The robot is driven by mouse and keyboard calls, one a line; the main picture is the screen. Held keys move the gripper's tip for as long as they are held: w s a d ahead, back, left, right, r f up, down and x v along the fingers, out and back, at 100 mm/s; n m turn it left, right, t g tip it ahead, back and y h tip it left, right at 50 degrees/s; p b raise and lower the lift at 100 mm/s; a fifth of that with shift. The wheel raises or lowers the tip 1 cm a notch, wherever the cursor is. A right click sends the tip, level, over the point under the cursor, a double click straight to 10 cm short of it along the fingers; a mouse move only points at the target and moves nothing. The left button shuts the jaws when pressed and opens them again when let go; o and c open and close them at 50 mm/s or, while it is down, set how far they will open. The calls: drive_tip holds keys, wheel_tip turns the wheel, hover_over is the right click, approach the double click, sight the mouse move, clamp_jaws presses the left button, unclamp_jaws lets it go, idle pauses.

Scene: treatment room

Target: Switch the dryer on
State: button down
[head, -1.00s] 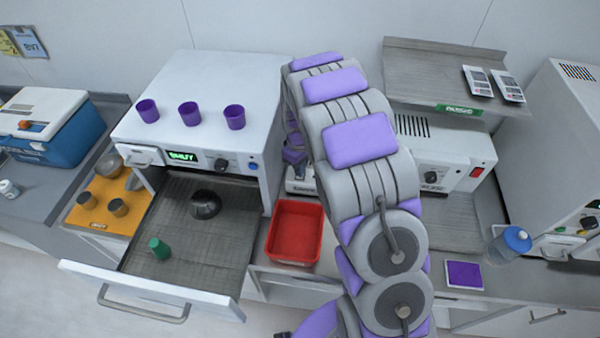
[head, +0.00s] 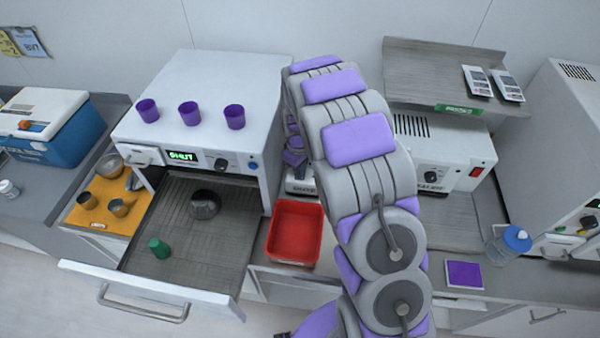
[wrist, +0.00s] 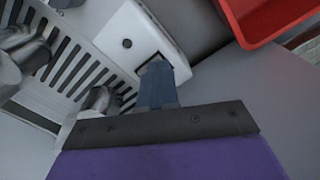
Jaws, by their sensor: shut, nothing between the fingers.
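A small white unit (head: 301,187) stands between the large white machine and my arm, just behind the red tray; I cannot confirm from its label that it is the dryer. In the wrist view its white panel (wrist: 118,28) shows a small dark round spot and a dark rectangular opening, which looks like a switch. My gripper (wrist: 156,75) is shut and empty, with its blue-grey tip at that rectangular opening; whether it touches is unclear. The tip hides part of the opening. A slotted grey grille (wrist: 75,65) with metal pieces lies beside the panel.
The red tray (head: 294,232) is close beside the unit. The large white machine (head: 210,80) has purple cups on top and an open drawer (head: 150,285). Another white unit (head: 445,155) with a red switch stands right of my arm.

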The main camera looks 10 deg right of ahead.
drive_tip(key=shift+r, duration=0.1)
drive_tip(key=shift+w+r, duration=0.1)
drive_tip(key=shift+r, duration=0.1)
drive_tip(key=shift+r+p, duration=1.05)
drive_tip(key=shift+r, duration=2.1)
